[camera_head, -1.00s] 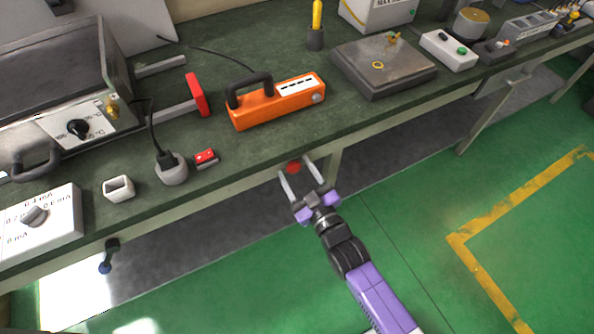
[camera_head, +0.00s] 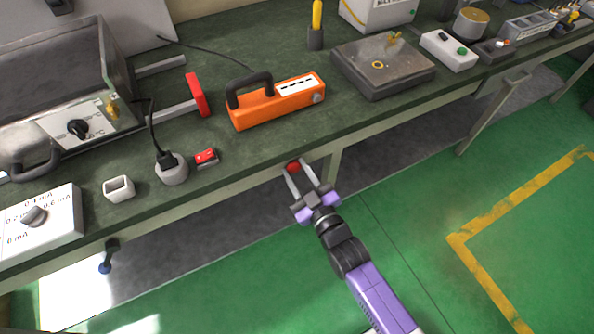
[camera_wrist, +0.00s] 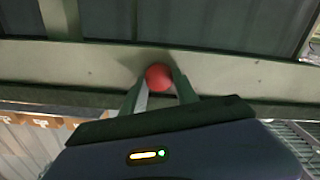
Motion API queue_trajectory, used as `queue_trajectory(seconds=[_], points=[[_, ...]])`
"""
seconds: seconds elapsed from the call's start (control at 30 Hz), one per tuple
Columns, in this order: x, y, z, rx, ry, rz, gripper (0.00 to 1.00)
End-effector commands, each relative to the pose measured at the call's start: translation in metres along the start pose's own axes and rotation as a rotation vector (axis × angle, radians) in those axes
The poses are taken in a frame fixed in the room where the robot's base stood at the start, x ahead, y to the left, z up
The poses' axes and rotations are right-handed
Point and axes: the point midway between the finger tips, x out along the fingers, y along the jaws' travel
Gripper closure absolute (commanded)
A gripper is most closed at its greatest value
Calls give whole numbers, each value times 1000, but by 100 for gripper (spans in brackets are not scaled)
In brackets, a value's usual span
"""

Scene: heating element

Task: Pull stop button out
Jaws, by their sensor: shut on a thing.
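The red stop button (camera_head: 293,167) sits on the front edge of the bench, below the worktop. In the wrist view the round red button (camera_wrist: 159,77) shows between the two fingers, against the pale bench rail. My gripper (camera_head: 299,172) reaches it from the front, and its fingers are shut on the button's two sides. In the wrist view my gripper (camera_wrist: 160,84) has one finger on each side of the button. The button's stem and base are hidden, so I cannot tell how far out it stands.
The green worktop (camera_head: 245,150) holds an orange device (camera_head: 280,105), a small red switch (camera_head: 206,156), a grey socket (camera_head: 173,172) and a white dial box (camera_head: 45,230). A metal plate device (camera_head: 385,65) stands further right. The green floor (camera_head: 410,230) in front is clear.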

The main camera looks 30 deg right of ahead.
Motion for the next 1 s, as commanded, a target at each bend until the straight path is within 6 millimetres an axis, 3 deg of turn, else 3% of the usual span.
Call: queue_trajectory(seconds=[0.63,1.0], points=[[0,0,0,0,1,-1,100],[-13,0,0,0,1,0,100]])
